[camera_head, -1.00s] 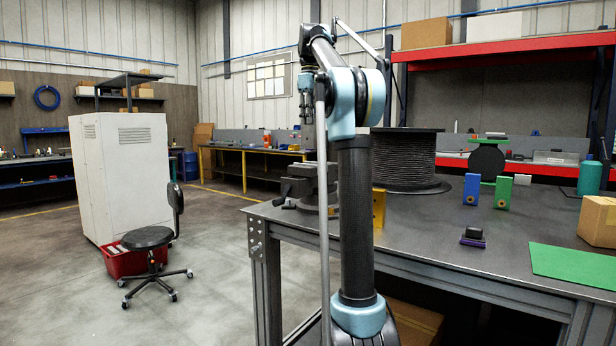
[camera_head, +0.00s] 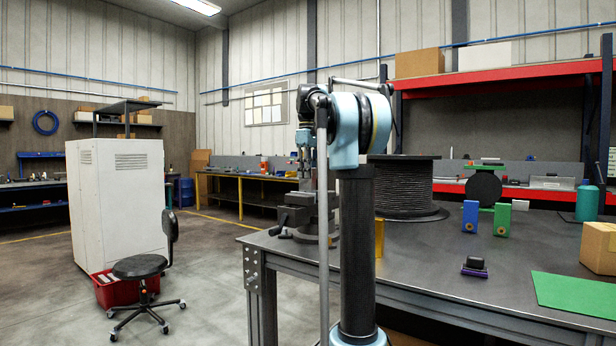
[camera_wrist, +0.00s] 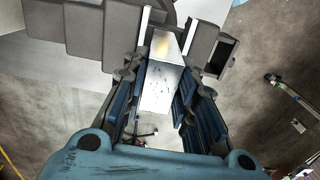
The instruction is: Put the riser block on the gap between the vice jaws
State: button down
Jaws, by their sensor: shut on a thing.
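My gripper (camera_wrist: 164,80) is shut on a pale metallic block, the riser block (camera_wrist: 159,88), which sits between its two blue-padded fingers in the wrist view. The grey vice (camera_wrist: 105,35) lies just past the fingertips, with bright jaw edges left and right of the block's far end. In the head view the vice (camera_head: 298,212) stands at the table's left corner, and my gripper (camera_head: 305,165) points down above it. The block is not clear in the head view. I cannot tell whether it touches the jaws.
A black cable spool (camera_head: 404,188) stands on the table (camera_head: 440,255), right of my arm. A blue and green stand (camera_head: 486,215), a small dark block on a purple base (camera_head: 475,266), a green mat (camera_head: 575,296) and a cardboard box (camera_head: 599,247) are farther right.

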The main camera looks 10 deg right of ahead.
jog(key=shift+f, duration=0.35)
jog(key=c, duration=1.3)
grip_release()
notch_tip(320, 180, up, 12)
jog(key=s+f+m, duration=0.3)
jog(key=s+f, duration=1)
jog(key=f, duration=0.5)
jog(key=s+f+m+t, duration=0.1)
jog(key=s+f+m, duration=0.2)
jog(key=s+f, duration=1)
jog(key=s+f+m+t, duration=0.1)
jog(key=s+f+m, duration=0.1)
jog(key=s+f, duration=1.2)
notch_tip(320, 180, down, 9)
jog(key=shift+d+m, duration=0.2)
jog(key=shift+m, duration=0.2)
